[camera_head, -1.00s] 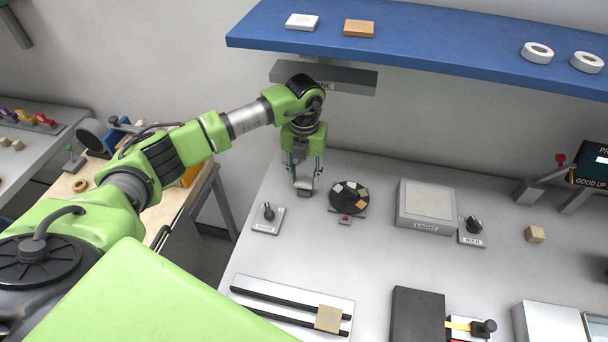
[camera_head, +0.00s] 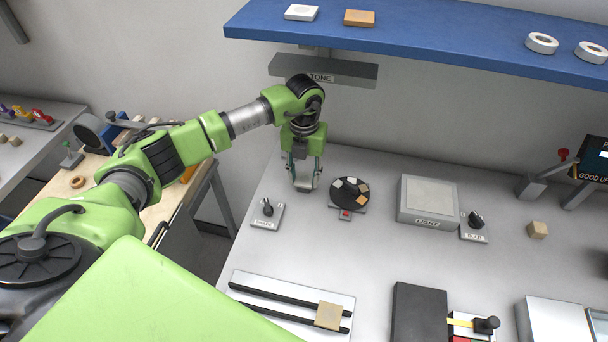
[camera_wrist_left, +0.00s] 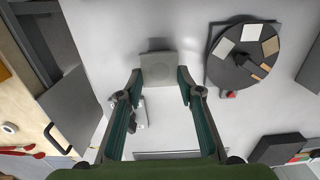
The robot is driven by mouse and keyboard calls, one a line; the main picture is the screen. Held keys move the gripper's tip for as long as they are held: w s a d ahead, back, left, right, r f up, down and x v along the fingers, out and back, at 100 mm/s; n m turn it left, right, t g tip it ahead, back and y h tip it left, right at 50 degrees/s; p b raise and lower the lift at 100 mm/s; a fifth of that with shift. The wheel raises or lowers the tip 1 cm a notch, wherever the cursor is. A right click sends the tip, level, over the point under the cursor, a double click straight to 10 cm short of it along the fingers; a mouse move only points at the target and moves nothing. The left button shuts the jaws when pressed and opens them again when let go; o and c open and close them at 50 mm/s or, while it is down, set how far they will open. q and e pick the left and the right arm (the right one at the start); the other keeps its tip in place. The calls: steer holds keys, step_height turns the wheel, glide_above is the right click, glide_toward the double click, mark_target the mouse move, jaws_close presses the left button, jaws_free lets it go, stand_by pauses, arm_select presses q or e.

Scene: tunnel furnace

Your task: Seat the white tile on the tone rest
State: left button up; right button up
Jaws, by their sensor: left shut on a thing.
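My left gripper (camera_head: 304,184) is above the bench, left of the round black disc. In the left wrist view, its fingers (camera_wrist_left: 159,84) are shut on a flat square tile (camera_wrist_left: 158,66), which looks grey there; its true shade is hard to judge. In the head view the fingers mostly hide this tile. A grey ledge labelled TONE (camera_head: 350,72) is on the wall, behind and above the gripper; my wrist partly covers it. A white tile (camera_head: 301,12) lies on the blue shelf. My right gripper is not in view.
The black disc (camera_head: 341,204) carries several small swatches. A knob plate (camera_head: 264,221) stands at front left and a grey LIGHT box (camera_head: 428,200) at right. The blue shelf (camera_head: 440,45) overhangs the bench's back. A rail plate (camera_head: 285,281) lies in front.

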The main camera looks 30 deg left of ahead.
arm_select(q)
steer(key=o, duration=1.2)
